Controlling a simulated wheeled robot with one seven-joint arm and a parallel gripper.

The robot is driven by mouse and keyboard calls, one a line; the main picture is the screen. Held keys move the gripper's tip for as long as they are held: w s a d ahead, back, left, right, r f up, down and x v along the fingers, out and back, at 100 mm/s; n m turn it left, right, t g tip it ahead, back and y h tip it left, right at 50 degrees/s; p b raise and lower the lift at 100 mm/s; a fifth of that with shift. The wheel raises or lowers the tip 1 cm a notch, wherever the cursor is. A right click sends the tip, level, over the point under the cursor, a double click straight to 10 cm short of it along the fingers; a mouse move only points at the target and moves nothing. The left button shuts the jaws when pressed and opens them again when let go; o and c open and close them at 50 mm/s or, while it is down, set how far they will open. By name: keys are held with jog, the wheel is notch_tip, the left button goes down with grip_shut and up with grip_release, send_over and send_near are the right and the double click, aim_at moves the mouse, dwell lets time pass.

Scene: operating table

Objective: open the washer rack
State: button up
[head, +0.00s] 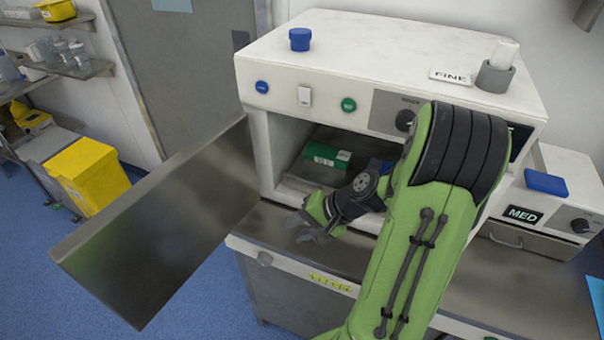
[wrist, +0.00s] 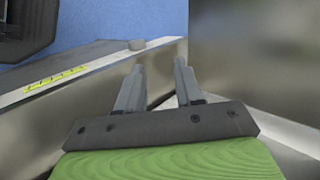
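The white washer cabinet (head: 318,75) stands on a metal counter. Its metal door (head: 170,225) is swung wide open to the left. My gripper (head: 303,230) is in front of the opening, near the door's hinge side. In the wrist view, its fingers (wrist: 160,68) are apart with nothing between them, and the door (wrist: 250,45) is at right. My arm hides the chamber's right part.
The counter edge carries a yellow label (head: 330,283) and a grey knob (head: 264,259). A blue cup (head: 300,40) and a grey holder (head: 495,77) stand on the washer. A drawer unit labelled MED (head: 524,215) is at right. Blue floor (head: 215,300) is free below the door.

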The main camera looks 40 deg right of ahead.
jog(key=d+m+t+p, duration=0.2)
jog(key=d+m+t, duration=0.25)
jog(key=d, duration=0.25)
jog(key=m+t+h, duration=0.3)
jog(key=m+t, duration=0.2)
jog(key=m, duration=0.2)
send_near(308, 183)
jog(key=shift+n+g, duration=0.25)
jog(key=p+x, duration=0.1)
jog(key=x, duration=1)
jog(key=shift+w+a+r+p, duration=0.1)
jog(key=shift+w+p, duration=0.25)
jog(key=shift+p, duration=0.05)
grip_shut()
